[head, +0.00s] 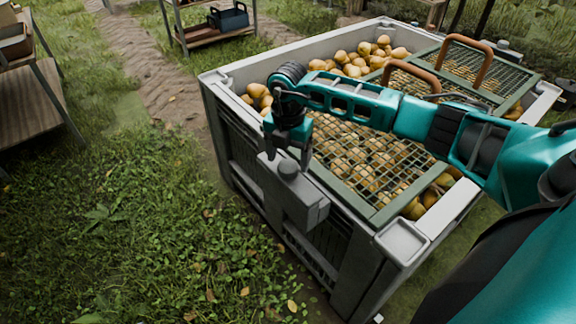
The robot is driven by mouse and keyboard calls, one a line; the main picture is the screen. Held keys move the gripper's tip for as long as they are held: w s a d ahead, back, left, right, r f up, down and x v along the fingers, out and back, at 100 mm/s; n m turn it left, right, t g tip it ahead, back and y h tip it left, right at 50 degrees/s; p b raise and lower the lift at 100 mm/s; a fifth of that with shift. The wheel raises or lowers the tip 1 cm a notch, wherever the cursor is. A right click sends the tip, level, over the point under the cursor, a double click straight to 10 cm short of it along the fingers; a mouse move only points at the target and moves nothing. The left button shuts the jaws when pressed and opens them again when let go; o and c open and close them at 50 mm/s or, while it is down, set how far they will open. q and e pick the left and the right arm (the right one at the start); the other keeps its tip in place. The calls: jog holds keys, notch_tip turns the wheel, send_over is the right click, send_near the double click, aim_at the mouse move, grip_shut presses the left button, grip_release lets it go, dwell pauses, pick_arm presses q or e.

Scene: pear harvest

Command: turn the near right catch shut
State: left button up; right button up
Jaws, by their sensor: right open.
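A large grey bin (222,76) full of pears stands at the right, with green mesh lid panels (376,218) over part of it. Whether the fingers touch the knob I cannot tell. The catch's turned position is not clear. My right arm hides part of the mesh and pears. My left gripper is not in view.
Brown arched handles (468,42) rise from the lid panels, close behind my right arm. Another dark knob (502,44) shows at the bin's far side. A wooden shelf (40,95) stands at the left and a rack with a dark crate (229,17) at the back. Grass at the left is open.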

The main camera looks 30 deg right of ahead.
jog(key=shift+f, duration=1.2)
jog(key=shift+c, duration=0.4)
grip_shut()
